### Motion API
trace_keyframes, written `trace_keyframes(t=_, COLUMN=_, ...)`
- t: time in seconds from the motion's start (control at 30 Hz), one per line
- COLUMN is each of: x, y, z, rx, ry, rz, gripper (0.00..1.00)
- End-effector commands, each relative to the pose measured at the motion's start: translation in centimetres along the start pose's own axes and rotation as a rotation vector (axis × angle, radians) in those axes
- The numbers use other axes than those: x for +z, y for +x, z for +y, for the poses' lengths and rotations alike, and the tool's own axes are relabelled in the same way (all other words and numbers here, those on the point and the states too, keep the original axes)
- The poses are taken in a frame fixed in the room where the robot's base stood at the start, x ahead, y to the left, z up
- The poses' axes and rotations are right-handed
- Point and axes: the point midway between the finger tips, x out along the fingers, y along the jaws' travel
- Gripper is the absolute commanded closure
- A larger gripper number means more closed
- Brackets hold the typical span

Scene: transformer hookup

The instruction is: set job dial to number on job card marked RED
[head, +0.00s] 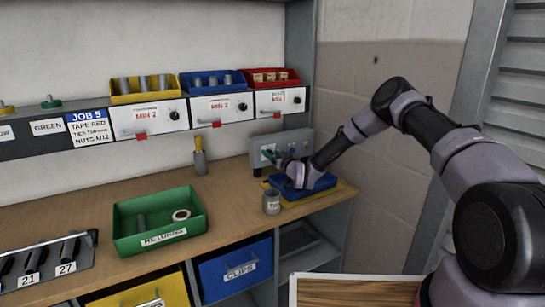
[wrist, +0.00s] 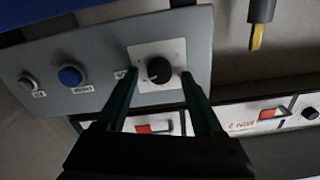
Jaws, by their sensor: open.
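The job card (head: 90,127) on the shelf edge at left in the head view has a blue header reading "JOB 5". Its lines seem to read TAPE RED, TIES 150 mm and NUTS M12. The job dial is a round black knob (wrist: 159,70) on a white plate on the grey control panel (wrist: 105,65). A small light mark shows at the knob's left edge; the number it points to is too small to read. My gripper (wrist: 159,75) is open, its green fingers either side of the knob in the wrist view. Whether they touch it I cannot tell.
Below the panel in the head view are a blue tray (head: 318,187) and a grey can (head: 271,203). A green returns bin (head: 160,222) stands left on the bench.

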Motion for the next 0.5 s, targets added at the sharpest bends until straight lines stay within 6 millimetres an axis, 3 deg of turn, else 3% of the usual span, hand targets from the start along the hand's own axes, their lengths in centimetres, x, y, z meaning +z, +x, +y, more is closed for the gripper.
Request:
trace_keyframes(t=0.3, x=-5.7, y=0.0, z=-1.4, rx=-0.001, ry=-0.003, rz=0.002, gripper=0.31)
trace_keyframes(t=0.5, x=-8.4, y=0.0, z=-2.1, rx=-0.001, ry=-0.001, rz=0.001, gripper=0.31)
